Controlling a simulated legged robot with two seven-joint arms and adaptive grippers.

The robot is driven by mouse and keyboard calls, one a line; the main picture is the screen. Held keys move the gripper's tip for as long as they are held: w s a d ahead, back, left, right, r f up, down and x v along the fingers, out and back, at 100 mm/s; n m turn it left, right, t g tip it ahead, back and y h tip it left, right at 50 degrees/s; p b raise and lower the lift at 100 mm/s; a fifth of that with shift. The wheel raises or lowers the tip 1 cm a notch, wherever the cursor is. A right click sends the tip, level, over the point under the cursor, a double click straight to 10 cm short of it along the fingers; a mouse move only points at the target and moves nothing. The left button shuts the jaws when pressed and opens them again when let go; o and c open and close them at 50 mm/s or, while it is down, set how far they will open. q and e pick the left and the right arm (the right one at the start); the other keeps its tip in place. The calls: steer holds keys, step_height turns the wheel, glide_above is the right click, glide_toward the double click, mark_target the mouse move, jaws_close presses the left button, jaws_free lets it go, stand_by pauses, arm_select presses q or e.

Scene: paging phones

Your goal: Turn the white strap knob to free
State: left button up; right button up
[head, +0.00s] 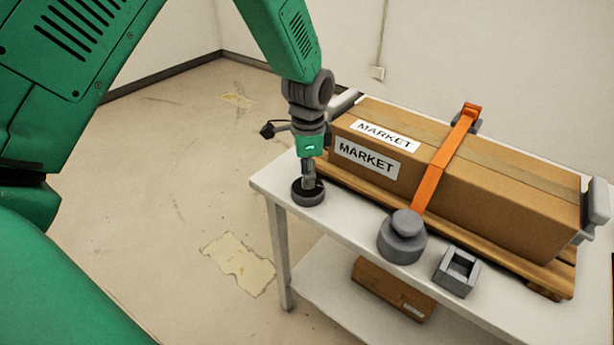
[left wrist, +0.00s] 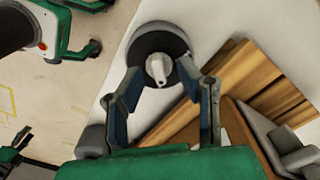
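The white knob (left wrist: 158,68), with a short pointer, sits in the middle of a round dark base (left wrist: 137,45) in the left wrist view. In the head view the dark base (head: 308,198) stands at the table's near left corner, and my gripper hides the knob. My left gripper (head: 308,180) points down over it. In the left wrist view its two fingers (left wrist: 158,74) are apart, one on each side of the knob. I cannot tell whether they touch it. An orange strap (head: 437,165) runs over the cardboard box. My right gripper is not seen.
A long cardboard box (head: 480,195) labelled MARKET lies on a wooden pallet (head: 500,260) on the white table (head: 272,184). A grey round knob (head: 402,240) and a grey square socket (head: 457,271) stand along the front edge. A smaller box (head: 393,290) lies on the lower shelf.

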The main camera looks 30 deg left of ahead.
arm_select(q)
steer(key=shift+d+f, duration=0.15)
steer(key=shift+d, duration=0.3)
steer(key=shift+a, duration=0.15)
steer(key=shift+a+f, duration=0.15)
steer(key=shift+a, duration=0.25)
jaws_close()
steer(key=shift+a, duration=0.1)
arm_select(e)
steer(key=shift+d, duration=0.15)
